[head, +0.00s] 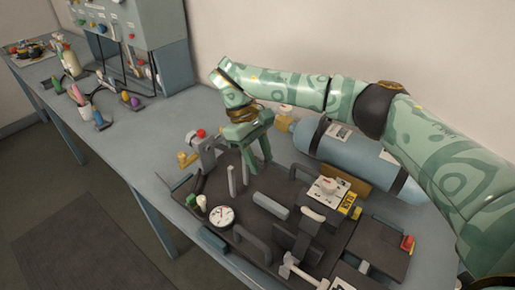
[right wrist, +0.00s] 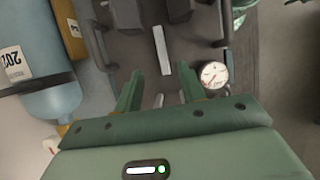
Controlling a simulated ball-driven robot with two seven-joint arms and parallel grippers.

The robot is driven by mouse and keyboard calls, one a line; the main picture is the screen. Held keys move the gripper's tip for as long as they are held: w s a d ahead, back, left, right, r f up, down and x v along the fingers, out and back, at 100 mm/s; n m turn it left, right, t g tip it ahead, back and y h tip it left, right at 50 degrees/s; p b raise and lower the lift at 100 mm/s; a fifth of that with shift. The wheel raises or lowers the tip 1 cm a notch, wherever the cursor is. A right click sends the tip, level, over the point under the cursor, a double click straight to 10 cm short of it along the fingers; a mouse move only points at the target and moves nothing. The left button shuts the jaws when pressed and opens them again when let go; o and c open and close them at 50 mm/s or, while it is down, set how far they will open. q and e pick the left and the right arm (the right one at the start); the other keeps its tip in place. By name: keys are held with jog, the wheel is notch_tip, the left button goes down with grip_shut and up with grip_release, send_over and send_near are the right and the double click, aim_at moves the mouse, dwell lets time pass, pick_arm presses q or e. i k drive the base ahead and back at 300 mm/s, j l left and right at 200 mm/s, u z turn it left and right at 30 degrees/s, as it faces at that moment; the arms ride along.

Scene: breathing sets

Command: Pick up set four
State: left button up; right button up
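A breathing set lies on the bench as a dark plate (head: 205,232) with grey handles and bars, several fittings and a round white gauge (head: 222,216). I cannot read which set number it bears. My right gripper (head: 256,168) points down over the plate's back part, beside a pale upright bar (head: 231,181). In the right wrist view the right gripper (right wrist: 160,82) is open and empty, with a pale bar (right wrist: 161,50) beyond the gap between its fingers and the gauge (right wrist: 213,75) to the right. Contact is unclear. My left gripper is not in view.
A blue cylinder (head: 345,153) lies behind the plate, close to my right arm. A grey panel cabinet (head: 150,25) stands at the back left. Small coloured tools (head: 80,95) and a tray of parts (head: 27,52) lie on the left bench. The floor (head: 75,225) is clear.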

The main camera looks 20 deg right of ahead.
aim_at(266, 233)
jog(key=k+j, duration=0.25)
jog(key=k, duration=0.2)
jog(key=k+j, duration=0.3)
jog(key=k, duration=0.2)
